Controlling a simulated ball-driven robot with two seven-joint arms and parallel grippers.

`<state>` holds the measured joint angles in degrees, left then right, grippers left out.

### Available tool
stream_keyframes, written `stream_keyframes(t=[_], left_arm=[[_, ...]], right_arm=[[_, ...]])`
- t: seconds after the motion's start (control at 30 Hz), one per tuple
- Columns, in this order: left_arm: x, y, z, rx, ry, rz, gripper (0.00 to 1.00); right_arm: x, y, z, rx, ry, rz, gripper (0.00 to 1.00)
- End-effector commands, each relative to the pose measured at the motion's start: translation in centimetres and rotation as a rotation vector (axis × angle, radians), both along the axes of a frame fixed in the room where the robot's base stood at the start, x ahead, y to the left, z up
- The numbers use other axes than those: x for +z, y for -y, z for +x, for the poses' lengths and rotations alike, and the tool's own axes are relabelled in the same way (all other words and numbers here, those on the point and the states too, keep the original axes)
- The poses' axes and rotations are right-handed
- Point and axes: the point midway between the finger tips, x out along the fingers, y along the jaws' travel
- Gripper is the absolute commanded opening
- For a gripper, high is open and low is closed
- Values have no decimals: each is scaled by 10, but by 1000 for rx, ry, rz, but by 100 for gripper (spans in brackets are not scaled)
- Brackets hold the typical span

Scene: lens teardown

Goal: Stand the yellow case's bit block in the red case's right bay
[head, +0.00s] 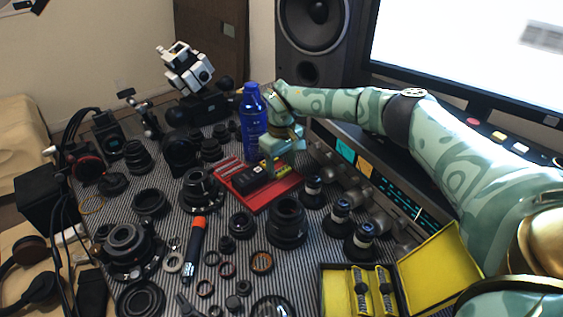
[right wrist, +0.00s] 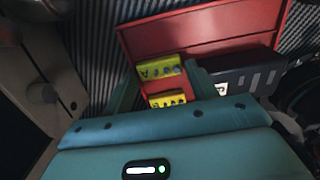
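The red case (head: 262,204) lies open mid-table; its red floor also shows in the right wrist view (right wrist: 200,38). My right gripper (head: 272,163) reaches down into it from the right. In the right wrist view, two yellow labelled pieces (right wrist: 159,68) (right wrist: 167,99) sit between its fingers (right wrist: 163,75), with red between them and narrow gaps beside them. Whether they are one block is unclear. A black block with grey bits (right wrist: 245,78) is beside them. The yellow case (head: 334,292) stands open at front right, holding two bit strips (head: 361,290) (head: 383,289). My left gripper is out of view.
A blue bottle (head: 252,122) stands close behind the red case. Dark spools (head: 313,190), lens barrels (head: 286,222) and a knobbed instrument panel (head: 380,200) crowd the right. Rings, lens parts and an orange-capped tool (head: 194,250) cover the front and left.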

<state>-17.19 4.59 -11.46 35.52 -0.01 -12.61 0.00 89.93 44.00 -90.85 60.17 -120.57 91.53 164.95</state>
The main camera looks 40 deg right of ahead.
Motion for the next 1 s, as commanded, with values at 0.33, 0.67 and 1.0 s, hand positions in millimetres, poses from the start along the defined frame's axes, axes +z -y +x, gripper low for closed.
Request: stream_keyframes(t=[0.33, 0.67, 1.0], left_arm=[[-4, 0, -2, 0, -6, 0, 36], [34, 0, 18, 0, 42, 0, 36], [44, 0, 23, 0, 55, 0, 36]], right_arm=[[12, 1, 0, -1, 1, 0, 57], [100, 0, 0, -2, 6, 0, 57], [132, 0, 0, -1, 0, 0, 57]])
